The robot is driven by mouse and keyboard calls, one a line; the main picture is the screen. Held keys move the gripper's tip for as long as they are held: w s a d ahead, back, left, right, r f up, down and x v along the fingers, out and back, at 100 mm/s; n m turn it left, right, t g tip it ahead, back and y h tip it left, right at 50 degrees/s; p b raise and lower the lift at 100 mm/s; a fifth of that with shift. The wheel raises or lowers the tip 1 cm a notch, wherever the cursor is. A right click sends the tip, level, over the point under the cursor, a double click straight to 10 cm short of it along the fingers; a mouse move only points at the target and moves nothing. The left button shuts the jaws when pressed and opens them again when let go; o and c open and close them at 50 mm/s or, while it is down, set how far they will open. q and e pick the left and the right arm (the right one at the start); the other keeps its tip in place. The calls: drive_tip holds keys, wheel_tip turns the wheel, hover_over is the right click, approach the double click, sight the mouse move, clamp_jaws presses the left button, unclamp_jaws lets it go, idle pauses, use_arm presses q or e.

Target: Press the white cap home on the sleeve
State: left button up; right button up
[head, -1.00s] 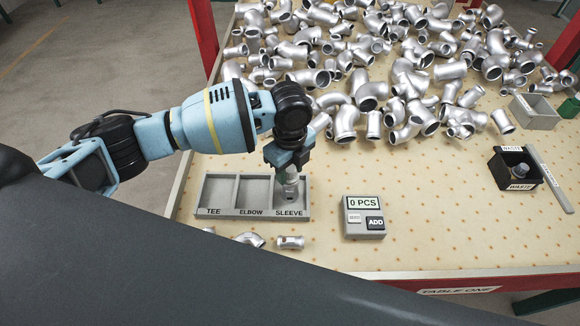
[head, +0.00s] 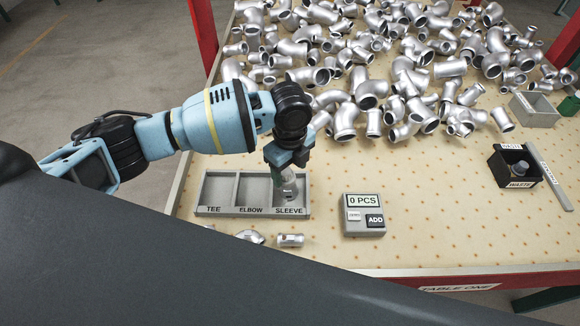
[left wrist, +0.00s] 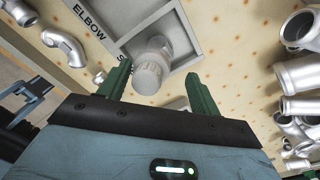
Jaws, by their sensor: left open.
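A metal sleeve (head: 289,198) stands in the SLEEVE compartment of the grey sorting tray (head: 236,213), partly hidden by my gripper. In the left wrist view a white ribbed cap (left wrist: 148,77) sits at the sleeve's end toward me. I cannot tell how far down on the sleeve it is. My left gripper (head: 287,172) points down just over that compartment. In the left wrist view its green fingers are open, one on each side of the cap, with a gap showing on the right. My right gripper is not in view.
The TEE and ELBOW compartments look empty. Loose fittings, including a small one (head: 290,240), lie before the tray. A counter (head: 364,214) reading 0 PCS stands to the right. A black waste bin (head: 515,167) is farther right. Many metal fittings are heaped at the back.

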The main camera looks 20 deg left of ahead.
use_arm(q)
wheel_tip(320, 180, up, 6)
drive_tip(key=shift+r, duration=0.95)
drive_tip(key=shift+f, duration=0.1)
